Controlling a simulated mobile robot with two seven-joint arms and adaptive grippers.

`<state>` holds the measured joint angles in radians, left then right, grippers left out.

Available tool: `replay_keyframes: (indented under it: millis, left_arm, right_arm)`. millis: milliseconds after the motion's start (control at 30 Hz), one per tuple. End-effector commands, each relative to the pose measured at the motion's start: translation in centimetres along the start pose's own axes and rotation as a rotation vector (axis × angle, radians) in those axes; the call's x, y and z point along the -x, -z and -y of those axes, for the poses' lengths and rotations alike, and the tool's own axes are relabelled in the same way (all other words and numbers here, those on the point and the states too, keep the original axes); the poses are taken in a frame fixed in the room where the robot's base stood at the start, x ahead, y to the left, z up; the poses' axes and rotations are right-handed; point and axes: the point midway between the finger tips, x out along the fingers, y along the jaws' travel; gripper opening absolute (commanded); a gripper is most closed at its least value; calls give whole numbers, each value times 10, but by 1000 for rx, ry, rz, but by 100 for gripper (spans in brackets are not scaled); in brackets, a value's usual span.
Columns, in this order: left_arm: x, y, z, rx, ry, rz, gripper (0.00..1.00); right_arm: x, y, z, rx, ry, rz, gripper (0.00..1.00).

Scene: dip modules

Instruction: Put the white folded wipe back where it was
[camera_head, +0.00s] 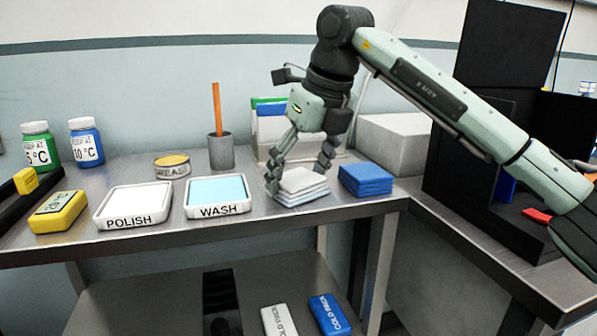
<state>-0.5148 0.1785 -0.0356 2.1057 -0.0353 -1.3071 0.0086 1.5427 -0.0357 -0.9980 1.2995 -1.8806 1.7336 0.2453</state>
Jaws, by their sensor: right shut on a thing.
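White folded wipes (304,194) lie in a small pile near the table's front edge, right of the WASH tray. My right gripper (299,176) points down over this pile, one finger at its left side and one at its far right side. It is shut on the top white folded wipe (299,180), which is level and at the top of the pile. Whether the held wipe touches those under it cannot be told. My left gripper is not in view.
A blue folded pile (366,180) stands close on the right. The WASH tray (219,211) and POLISH tray (131,221) lie to the left. A grey cup (221,152) with an orange stick and a round tin (172,168) stand behind. A pale box (394,144) stands behind the blue pile.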

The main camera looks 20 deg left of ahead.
Motion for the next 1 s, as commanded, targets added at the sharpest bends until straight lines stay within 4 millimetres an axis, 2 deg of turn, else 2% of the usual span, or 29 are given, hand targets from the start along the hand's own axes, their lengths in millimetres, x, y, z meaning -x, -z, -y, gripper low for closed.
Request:
replay_keyframes:
  millis: [367, 400, 533, 867, 933, 1000]
  left_arm:
    - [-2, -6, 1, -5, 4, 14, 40]
    - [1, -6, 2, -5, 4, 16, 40]
    - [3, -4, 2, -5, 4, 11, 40]
    - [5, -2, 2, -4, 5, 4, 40]
    - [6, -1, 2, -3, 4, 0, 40]
    - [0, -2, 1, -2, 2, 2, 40]
  right_arm:
    - [-2, 1, 0, 0, 1, 2, 48]
    - [-2, 0, 0, 0, 0, 2, 80]
    - [-2, 0, 0, 0, 0, 2, 96]
    - [-1, 0, -1, 1, 0, 2, 96]
    - [2, -1, -1, 1, 0, 2, 96]
    - [9, -1, 0, 0, 2, 3, 96]
